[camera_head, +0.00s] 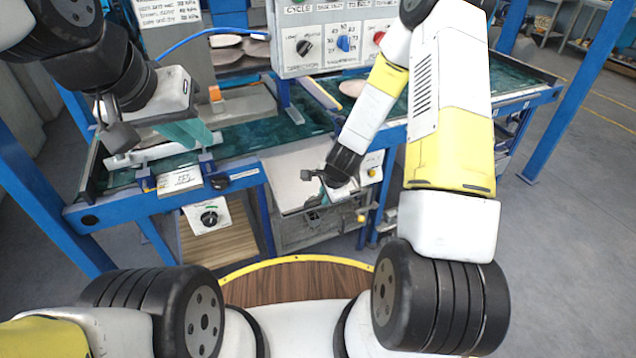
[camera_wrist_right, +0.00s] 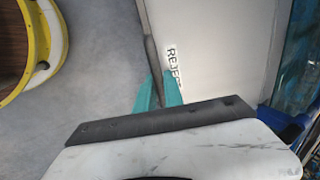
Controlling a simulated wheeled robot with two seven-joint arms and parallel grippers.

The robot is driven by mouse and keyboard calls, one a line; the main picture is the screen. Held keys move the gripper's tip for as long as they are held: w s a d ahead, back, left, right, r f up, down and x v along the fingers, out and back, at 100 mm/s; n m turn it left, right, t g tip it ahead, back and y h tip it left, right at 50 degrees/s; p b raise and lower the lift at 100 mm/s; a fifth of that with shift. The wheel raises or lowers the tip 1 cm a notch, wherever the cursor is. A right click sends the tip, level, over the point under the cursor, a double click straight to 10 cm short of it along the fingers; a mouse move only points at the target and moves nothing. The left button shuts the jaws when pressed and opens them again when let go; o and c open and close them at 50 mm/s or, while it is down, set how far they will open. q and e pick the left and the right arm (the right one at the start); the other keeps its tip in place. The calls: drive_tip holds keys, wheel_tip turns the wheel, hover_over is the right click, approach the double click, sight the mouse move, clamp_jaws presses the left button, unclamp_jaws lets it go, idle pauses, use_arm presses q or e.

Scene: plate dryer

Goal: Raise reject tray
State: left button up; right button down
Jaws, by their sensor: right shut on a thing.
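The reject tray shows in the right wrist view as a pale flat panel (camera_wrist_right: 225,50) with a partly hidden label reading "REJE". In the head view its pale surface (camera_head: 292,186) lies below the blue frame, at the centre. My right gripper (camera_wrist_right: 158,90) has its teal fingers closed on the panel's edge beside the label. In the head view the right gripper's body is at the tray's right side and its fingertips are hidden. My left gripper (camera_head: 187,134) hangs over the green bed of the machine, its teal fingers pointing down; their gap is unclear.
A grey crate-like bin (camera_head: 305,232) stands beneath the pale surface. The control panel (camera_head: 335,42) with knobs is above, behind my right forearm. A blue frame rail (camera_head: 240,181) runs across the front. Grey floor is open at right.

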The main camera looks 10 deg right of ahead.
wheel_tip(320, 180, up, 5)
drive_tip(key=shift+w+r, duration=0.1)
drive_tip(key=shift+r, duration=0.05)
drive_tip(key=shift+w+a+r, duration=0.1)
drive_tip(key=shift+w+r, duration=0.05)
drive_tip(key=shift+r, duration=0.45)
drive_tip(key=shift+w+r, duration=0.15)
drive_tip(key=shift+r, duration=0.4)
drive_tip(key=c, duration=1.5)
unclamp_jaws()
drive_tip(key=shift+o, duration=0.2)
drive_tip(key=a+v, duration=0.1)
drive_tip(key=v, duration=0.6)
drive_tip(key=shift+d+r, duration=0.45)
drive_tip(key=shift+d, duration=0.05)
drive_tip(key=shift+s, duration=0.1)
